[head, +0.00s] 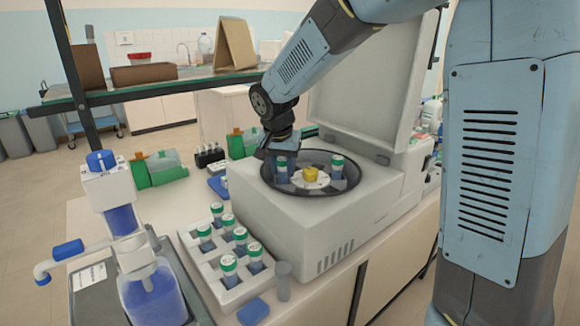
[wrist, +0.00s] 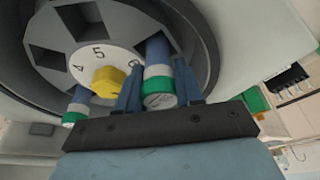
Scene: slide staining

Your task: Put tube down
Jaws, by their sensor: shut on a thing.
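My gripper (head: 280,150) is over the left side of the round rotor of the open white centrifuge (head: 290,225). It is shut on a blue tube (head: 282,172) with a white band and green cap. In the wrist view the held tube (wrist: 159,78) is between my two fingers (wrist: 157,88), its lower end at a rotor slot. How deep it sits in the slot cannot be told. A second tube (head: 338,168) stands in the rotor on the right; it also shows in the wrist view (wrist: 76,106). The yellow hub knob (wrist: 108,80) is between them. Empty slots show.
A white rack (head: 205,262) with several green-capped tubes stands in front of the centrifuge. A grey cup (head: 284,282) and a blue block (head: 253,311) are beside it. A blue bottle dispenser (head: 150,285) is at the left. The raised lid (head: 365,85) is behind the rotor.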

